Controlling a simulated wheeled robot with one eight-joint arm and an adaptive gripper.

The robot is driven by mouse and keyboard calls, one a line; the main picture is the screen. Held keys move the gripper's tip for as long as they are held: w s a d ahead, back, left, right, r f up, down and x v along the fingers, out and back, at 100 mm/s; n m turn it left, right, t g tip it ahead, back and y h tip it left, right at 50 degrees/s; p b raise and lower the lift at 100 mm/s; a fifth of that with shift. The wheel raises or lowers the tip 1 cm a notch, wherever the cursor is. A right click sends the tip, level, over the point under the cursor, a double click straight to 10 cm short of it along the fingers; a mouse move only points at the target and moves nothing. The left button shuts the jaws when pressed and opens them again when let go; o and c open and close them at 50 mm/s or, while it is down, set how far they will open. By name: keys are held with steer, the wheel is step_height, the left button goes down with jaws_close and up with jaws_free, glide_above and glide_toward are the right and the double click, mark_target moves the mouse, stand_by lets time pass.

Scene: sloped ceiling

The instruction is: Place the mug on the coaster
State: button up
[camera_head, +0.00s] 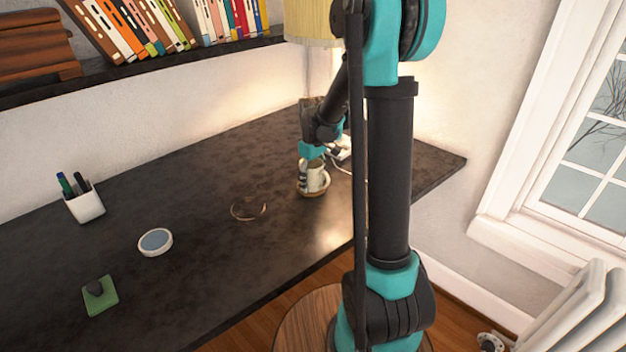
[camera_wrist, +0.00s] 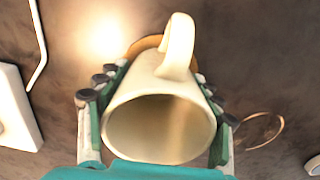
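The cream mug (camera_head: 316,180) is upright near the far right part of the dark desk. In the wrist view its open mouth faces the camera, and its handle (camera_wrist: 179,45) points up in the picture. The brown round coaster (camera_head: 313,193) shows under the mug; in the wrist view only its edge (camera_wrist: 147,43) shows behind the mug. The mug looks over the coaster; whether its base touches it is hidden. My gripper (camera_wrist: 160,85) has a finger close along each side of the mug and appears shut on it.
A thin ring-shaped thing (camera_head: 248,208) lies left of the mug. A lamp (camera_head: 312,24) stands behind my arm. The desk (camera_head: 200,185) between these is clear.

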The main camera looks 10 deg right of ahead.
mark_target(341, 235)
steer(key=o, duration=0.3)
steer(key=shift+o, duration=0.2)
step_height(341, 235, up, 12)
steer(key=s+d+f+m+t, duration=0.1)
steer(key=s+f+m, duration=0.1)
steer(key=s+f, duration=0.2)
steer(key=s+d+f+m+t, duration=0.1)
steer(key=s+f+m, duration=0.2)
steer(key=s, duration=0.8)
steer(key=s+d+f+m+t, duration=0.2)
steer(key=s+f, duration=0.4)
steer(key=s, duration=0.2)
steer(key=shift+f+m, duration=0.1)
steer(key=shift+m, duration=0.2)
